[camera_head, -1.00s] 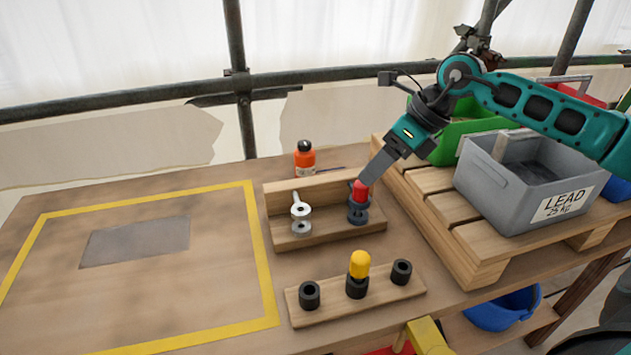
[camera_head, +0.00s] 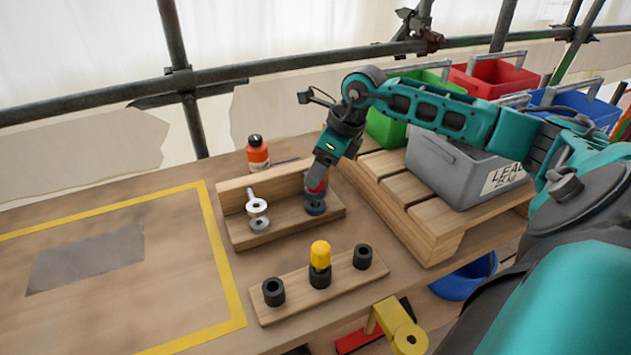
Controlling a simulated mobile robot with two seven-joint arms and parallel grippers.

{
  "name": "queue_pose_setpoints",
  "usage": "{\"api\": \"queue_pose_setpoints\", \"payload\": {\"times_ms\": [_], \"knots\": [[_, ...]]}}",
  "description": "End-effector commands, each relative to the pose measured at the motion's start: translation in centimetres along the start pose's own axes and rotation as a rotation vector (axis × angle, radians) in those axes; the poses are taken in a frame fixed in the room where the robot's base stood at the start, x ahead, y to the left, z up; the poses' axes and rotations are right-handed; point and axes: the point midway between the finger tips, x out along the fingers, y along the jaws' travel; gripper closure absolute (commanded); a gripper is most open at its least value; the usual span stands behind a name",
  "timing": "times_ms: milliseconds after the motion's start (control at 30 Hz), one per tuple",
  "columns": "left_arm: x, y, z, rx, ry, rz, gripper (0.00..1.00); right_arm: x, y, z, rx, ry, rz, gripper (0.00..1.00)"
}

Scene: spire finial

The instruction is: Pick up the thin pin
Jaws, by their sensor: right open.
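A slim silver pin (camera_head: 250,194) stands up among pale washers (camera_head: 257,208) at the left of a wooden tray (camera_head: 286,232). At the tray's right end, a red-topped piece (camera_head: 316,185) stands over dark rings (camera_head: 315,207). My right gripper (camera_head: 316,186) points down at the red-topped piece, its open fingers overlapping the red top and hiding part of it. I cannot tell whether they touch it. Which piece is the thin pin is not certain. My left gripper is not in view.
A wooden block (camera_head: 338,280) in front holds black sockets and a yellow-topped piece (camera_head: 320,255). An orange bottle (camera_head: 257,155) stands behind the tray. A pallet (camera_head: 400,195) with a grey LEAD bin (camera_head: 450,172) is at right. The yellow-taped area (camera_head: 213,255) at left is largely clear.

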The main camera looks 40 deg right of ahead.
Motion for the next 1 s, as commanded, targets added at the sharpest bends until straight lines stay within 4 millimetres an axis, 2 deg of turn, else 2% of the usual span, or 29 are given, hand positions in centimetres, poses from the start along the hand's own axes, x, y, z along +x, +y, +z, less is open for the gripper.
{"api": "queue_pose_setpoints", "payload": {"times_ms": [100, 200, 467, 1000], "knots": [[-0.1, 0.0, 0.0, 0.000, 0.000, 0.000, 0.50, 1.8, 0.1, 0.0, 0.002, -0.001, 0.003, 0.35], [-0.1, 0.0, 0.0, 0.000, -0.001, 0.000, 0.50, 2.6, 0.0, 0.0, 0.001, -0.001, 0.001, 0.35], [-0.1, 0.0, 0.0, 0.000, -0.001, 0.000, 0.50, 2.8, 0.0, 0.0, -0.001, -0.001, 0.000, 0.36], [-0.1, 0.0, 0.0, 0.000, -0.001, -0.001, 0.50, 2.7, 0.0, 0.0, 0.000, -0.001, 0.000, 0.88]]}}
